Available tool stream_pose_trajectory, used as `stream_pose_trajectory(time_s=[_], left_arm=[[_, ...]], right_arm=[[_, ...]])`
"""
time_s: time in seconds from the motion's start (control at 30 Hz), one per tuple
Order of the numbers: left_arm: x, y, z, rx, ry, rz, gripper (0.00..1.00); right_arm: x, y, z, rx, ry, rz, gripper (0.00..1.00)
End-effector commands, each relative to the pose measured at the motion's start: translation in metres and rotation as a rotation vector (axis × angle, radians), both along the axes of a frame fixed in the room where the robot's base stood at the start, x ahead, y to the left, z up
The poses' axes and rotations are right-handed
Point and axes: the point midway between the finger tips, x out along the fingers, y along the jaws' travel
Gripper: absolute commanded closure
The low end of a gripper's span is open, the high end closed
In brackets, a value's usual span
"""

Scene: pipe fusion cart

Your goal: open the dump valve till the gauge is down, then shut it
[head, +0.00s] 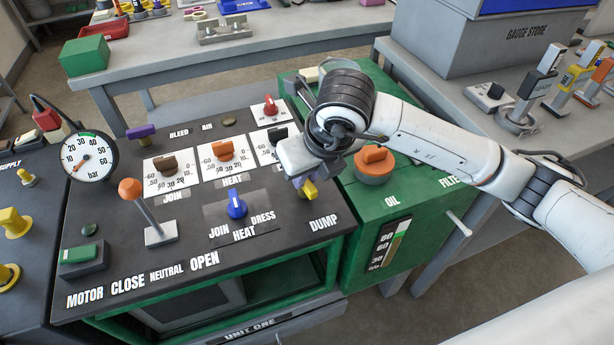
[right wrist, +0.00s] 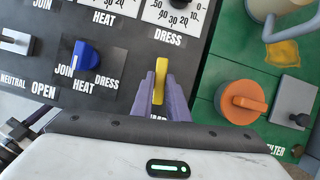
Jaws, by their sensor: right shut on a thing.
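The dump valve's yellow handle (head: 308,190) is at the right edge of the black panel, above the word DUMP. My right gripper (head: 303,183) reaches over it from the back right and hides part of it. In the right wrist view the yellow handle (right wrist: 160,80) stands between the purple fingers of my right gripper (right wrist: 161,92), which is shut on it. The handle runs nearly straight up in that view. The round white pressure gauge (head: 89,157), marked in bar, stands at the panel's left; its needle appears to point low left, near the low numbers. My left gripper is not in view.
The blue selector knob (head: 236,206) is just left of the handle. An orange-tipped lever (head: 131,190) stands further left. The green oil cabinet with an orange cap (head: 374,160) is close on the right. Dials with knobs line the panel behind.

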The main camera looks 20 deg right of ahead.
Motion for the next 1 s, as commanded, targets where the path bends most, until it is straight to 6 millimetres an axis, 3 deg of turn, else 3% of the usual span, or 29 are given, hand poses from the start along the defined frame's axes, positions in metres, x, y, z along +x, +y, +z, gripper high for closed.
stream_pose_trajectory(time_s=[0.73, 0.77, 0.87, 1.0], left_arm=[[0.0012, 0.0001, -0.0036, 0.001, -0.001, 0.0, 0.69], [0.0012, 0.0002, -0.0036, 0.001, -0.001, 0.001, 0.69], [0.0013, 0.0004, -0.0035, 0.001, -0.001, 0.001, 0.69], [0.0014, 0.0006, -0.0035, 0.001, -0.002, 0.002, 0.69]], right_arm=[[-0.0004, 0.0002, 0.0002, -0.002, 0.003, -0.094, 1.0], [-0.0004, 0.0002, 0.0002, -0.001, 0.003, -0.092, 0.84], [-0.0003, 0.0003, 0.0001, -0.001, 0.002, -0.092, 0.67], [-0.0003, 0.0004, 0.0, -0.001, 0.002, -0.092, 0.67]])
